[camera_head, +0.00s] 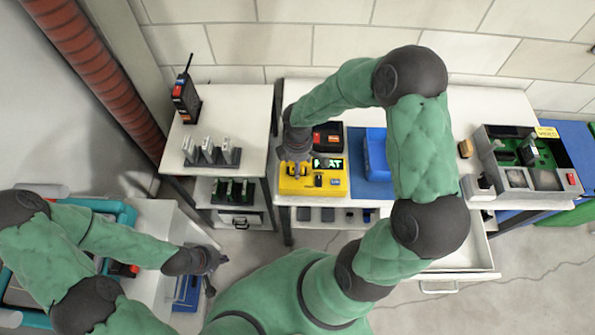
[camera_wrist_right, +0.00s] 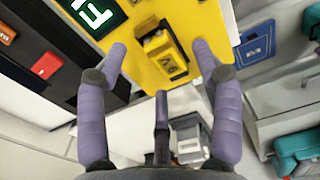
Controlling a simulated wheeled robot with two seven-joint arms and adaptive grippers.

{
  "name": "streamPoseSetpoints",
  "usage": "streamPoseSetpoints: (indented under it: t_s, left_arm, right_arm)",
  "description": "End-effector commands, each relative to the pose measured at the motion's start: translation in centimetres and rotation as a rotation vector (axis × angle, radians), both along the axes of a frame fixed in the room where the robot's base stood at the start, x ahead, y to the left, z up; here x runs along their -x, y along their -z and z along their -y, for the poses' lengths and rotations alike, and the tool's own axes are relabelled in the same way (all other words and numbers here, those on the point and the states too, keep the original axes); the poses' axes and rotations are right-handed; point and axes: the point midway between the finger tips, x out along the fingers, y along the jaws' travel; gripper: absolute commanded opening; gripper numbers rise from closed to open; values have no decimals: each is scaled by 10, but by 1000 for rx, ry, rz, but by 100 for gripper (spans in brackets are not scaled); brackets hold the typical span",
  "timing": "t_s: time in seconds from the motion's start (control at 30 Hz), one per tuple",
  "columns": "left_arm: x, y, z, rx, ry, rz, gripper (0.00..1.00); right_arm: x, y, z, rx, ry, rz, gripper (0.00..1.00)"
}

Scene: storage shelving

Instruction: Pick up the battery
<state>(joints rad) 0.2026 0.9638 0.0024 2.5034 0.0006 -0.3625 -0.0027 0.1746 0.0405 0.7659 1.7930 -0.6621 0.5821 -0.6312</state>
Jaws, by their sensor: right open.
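A yellow device (camera_head: 328,185) with a green lit display stands on the white table, and the same device shows in the right wrist view (camera_wrist_right: 196,20). A small yellow-and-black block (camera_wrist_right: 166,52), which looks like the battery and is marked 9V, sits in its face. My right gripper (camera_head: 296,166) is above the device's left part and hides some of it in the head view. In the right wrist view my right gripper (camera_wrist_right: 160,62) is open, its purple fingers either side of the block, with nothing held. My left gripper (camera_head: 213,270) is open and empty at lower left, away from the device.
A black charger (camera_head: 328,136) with a red part stands behind the device, and a blue box (camera_head: 376,152) is to its right. A side table (camera_head: 235,105) holds a radio (camera_head: 185,95) and several upright grey pieces. An open drawer (camera_head: 455,262) projects at right.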

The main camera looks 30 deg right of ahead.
Motion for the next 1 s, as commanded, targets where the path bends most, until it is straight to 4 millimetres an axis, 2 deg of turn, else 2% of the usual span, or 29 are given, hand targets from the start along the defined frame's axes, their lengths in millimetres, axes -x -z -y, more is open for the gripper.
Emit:
streamPoseSetpoints:
  t_s: [0.03, 0.1, 0.33, 0.37, 0.53, 0.57, 0.67, 0.7, 1.0]
  left_arm:
    - [0, 5, 0, 0, 0, 0, 0]
    - [0, 6, 0, 0, 0, 0, 0]
    - [0, 5, 0, 0, 0, 0, 0]
    - [0, 5, 0, 0, 0, 0, 0]
    - [0, 5, 0, 0, 0, 0, 0]
    - [0, 5, 0, 0, 0, 0, 0]
    - [0, 5, 0, 0, 0, 0, 0]
    - [0, 5, 0, 0, 0, 0, 0]
    - [0, 4, 0, 0, 0, 0, 0]
  right_arm:
    - [0, 9, 0, 0, 1, -2, 67]
    - [0, 15, 0, -1, 2, -2, 67]
    - [0, 15, 0, -1, 1, 1, 67]
    - [0, 15, 0, -1, 1, 1, 61]
    - [0, 15, 0, 0, 1, 0, 13]
    - [0, 15, 0, 0, 1, 0, 8]
    - [0, 15, 0, 0, 1, 0, 7]
    - [0, 15, 0, 0, 1, 0, 2]
    - [0, 13, 0, 0, 1, 0, 2]
